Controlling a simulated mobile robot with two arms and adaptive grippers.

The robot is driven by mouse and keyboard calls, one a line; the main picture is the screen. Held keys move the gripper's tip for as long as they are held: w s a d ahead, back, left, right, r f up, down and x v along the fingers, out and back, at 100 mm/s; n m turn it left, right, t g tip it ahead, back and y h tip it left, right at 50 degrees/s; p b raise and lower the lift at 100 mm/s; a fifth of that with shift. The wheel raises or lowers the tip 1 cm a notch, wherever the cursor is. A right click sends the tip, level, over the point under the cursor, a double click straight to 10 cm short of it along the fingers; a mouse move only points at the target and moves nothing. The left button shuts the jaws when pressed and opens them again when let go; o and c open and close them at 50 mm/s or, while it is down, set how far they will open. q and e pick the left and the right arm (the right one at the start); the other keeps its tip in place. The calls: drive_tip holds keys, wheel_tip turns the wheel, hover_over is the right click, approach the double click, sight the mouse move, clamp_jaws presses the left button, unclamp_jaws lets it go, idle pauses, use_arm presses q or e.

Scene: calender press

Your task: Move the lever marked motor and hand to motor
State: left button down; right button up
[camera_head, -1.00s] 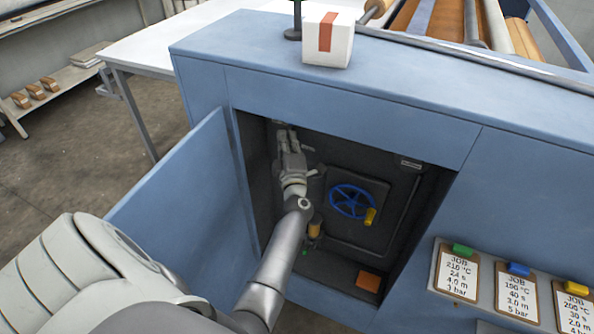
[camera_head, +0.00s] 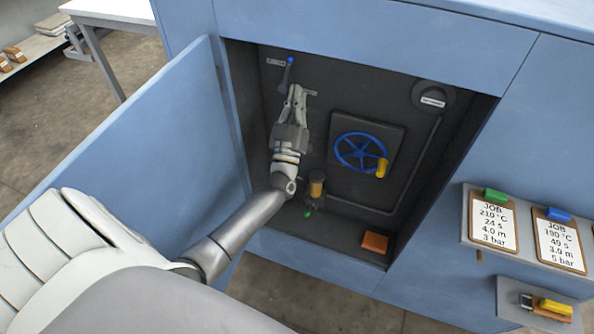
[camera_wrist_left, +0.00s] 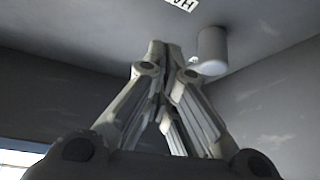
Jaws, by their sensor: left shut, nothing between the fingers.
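My left gripper (camera_head: 295,89) is inside the recess, just below the lever, pointing up, shut and empty. I cannot tell if its tips touch the lever. In the left wrist view its fingertips (camera_wrist_left: 167,45) meet; a grey cylinder (camera_wrist_left: 212,52) hangs to their right, and a cut-off label (camera_wrist_left: 182,4) shows the letters HA. My right gripper is not in view.
A blue handwheel (camera_head: 361,152) with a yellow handle is right of my left gripper. An orange block (camera_head: 375,242) lies on the recess floor. The open blue door (camera_head: 150,150) stands to the left. Job cards (camera_head: 493,220) hang on the right panel.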

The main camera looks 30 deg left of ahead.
use_arm(q)
drive_tip(key=s+d+f+m+h+b, duration=0.1)
drive_tip(key=s+d+f+b, duration=0.3)
drive_tip(key=s+f, duration=0.55)
drive_tip(key=s+d+f+m+g+h+p, duration=0.1)
drive_tip(key=d+f+m+g+h+p, duration=0.1)
drive_tip(key=f, duration=0.6)
drive_tip(key=s+d+f+m+g+h+p, duration=0.1)
drive_tip(key=d+f+m+g+h+p, duration=0.1)
drive_tip(key=f, duration=0.6)
drive_tip(key=shift+d+f+m+g+h, duration=0.35)
drive_tip(key=shift+d+m+h, duration=0.45)
drive_tip(key=shift+d+h, duration=0.6)
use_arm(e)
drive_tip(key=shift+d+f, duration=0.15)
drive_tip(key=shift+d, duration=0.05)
use_arm(q)
drive_tip(key=shift+a, duration=0.15)
